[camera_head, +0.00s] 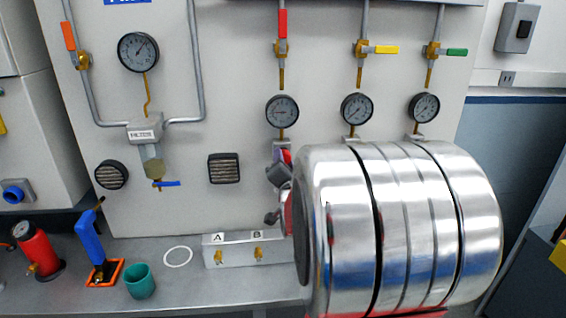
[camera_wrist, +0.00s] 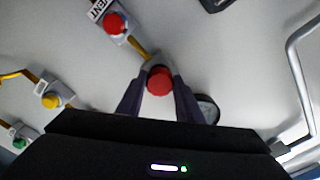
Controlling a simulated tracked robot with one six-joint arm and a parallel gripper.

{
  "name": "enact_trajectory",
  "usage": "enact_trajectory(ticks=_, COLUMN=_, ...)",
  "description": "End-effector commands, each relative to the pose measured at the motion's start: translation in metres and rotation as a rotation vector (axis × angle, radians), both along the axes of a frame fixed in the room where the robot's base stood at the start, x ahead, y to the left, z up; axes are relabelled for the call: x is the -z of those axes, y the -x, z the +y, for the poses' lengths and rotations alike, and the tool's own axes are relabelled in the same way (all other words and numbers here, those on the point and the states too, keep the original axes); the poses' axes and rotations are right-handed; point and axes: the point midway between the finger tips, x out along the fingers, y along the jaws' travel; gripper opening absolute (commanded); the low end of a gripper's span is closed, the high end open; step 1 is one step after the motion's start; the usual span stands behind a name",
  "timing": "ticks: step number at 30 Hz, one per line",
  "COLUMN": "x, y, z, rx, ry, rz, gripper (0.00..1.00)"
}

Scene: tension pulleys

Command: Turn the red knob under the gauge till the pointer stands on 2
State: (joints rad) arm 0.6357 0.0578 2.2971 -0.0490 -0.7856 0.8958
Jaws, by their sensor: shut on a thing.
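The red knob (camera_wrist: 160,81) is round and sits between the two dark fingers of my gripper (camera_wrist: 161,74) in the wrist view. The fingers are shut on its sides. In the head view my gripper (camera_head: 279,173) is at the panel, just below the left gauge (camera_head: 282,111) of the row of three. A bit of red (camera_head: 286,156) shows between the fingers there; the rest of the knob is hidden. In the wrist view a finger partly covers a gauge (camera_wrist: 208,107).
My shiny arm covers the panel's lower right. The wrist view shows another red knob (camera_wrist: 115,23) by a VENT label, a yellow knob (camera_wrist: 51,100) and a green knob (camera_wrist: 20,143). A teal cup (camera_head: 140,282) and a blue-handled tool (camera_head: 90,238) are on the bench at left.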

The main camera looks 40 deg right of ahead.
Motion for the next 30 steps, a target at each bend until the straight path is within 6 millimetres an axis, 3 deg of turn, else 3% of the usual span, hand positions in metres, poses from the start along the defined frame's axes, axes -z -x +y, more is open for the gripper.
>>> enact_trajectory(ticks=10, x=0.0028, y=-0.0011, z=0.0021, rx=-0.005, ry=-0.004, rz=0.004, gripper=0.10)
enact_trajectory(ticks=11, x=0.0028, y=-0.0011, z=0.0021, rx=-0.005, ry=-0.004, rz=0.004, gripper=0.33)
enact_trajectory(ticks=18, x=0.0015, y=-0.0005, z=0.0010, rx=-0.002, ry=-0.004, rz=0.002, gripper=0.50)
enact_trajectory(ticks=30, x=0.0003, y=0.0017, z=0.0037, rx=-0.001, ry=-0.002, rz=-0.001, gripper=0.52)
